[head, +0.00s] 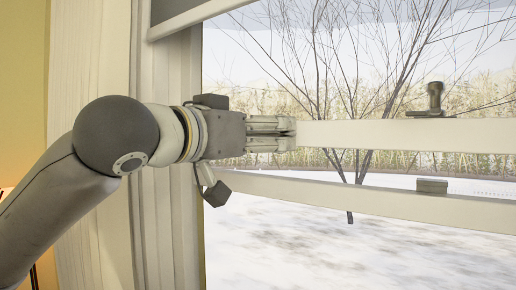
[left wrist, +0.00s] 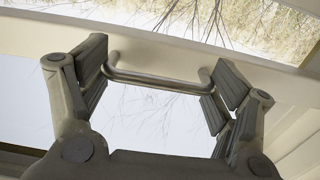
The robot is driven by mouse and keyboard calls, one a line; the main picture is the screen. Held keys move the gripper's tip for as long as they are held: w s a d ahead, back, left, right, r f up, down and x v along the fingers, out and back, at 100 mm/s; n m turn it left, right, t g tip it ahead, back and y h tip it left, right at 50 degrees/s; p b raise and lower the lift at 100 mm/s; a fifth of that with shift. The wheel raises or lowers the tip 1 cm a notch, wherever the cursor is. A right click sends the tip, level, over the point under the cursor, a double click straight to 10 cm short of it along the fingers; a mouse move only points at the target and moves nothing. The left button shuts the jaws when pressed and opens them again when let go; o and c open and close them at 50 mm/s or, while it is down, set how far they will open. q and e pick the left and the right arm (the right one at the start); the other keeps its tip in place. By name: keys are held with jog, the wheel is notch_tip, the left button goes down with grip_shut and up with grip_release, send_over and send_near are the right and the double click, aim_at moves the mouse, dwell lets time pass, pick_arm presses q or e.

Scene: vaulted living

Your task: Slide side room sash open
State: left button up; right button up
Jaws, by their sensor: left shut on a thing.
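The window sash has a white rail (head: 400,134) that runs to the right from my left gripper (head: 285,133) in the head view. A dark latch (head: 435,101) stands on top of that rail. In the left wrist view, a metal bar handle (left wrist: 155,77) is fixed to a white rail (left wrist: 170,50). My left gripper's fingers (left wrist: 162,72) press on the two ends of the handle, one on each side. In the head view the gripper hides the handle. My right gripper is not in view.
A second white rail (head: 370,199) with a small dark keeper (head: 432,186) crosses lower, with a gap between the rails. The white window frame (head: 165,160) stands upright behind my left arm. Snow and a bare tree (head: 360,60) are outside.

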pick_arm(q)
notch_tip(320, 180, up, 12)
jog(key=p, duration=0.6)
jog(key=shift+f, duration=0.2)
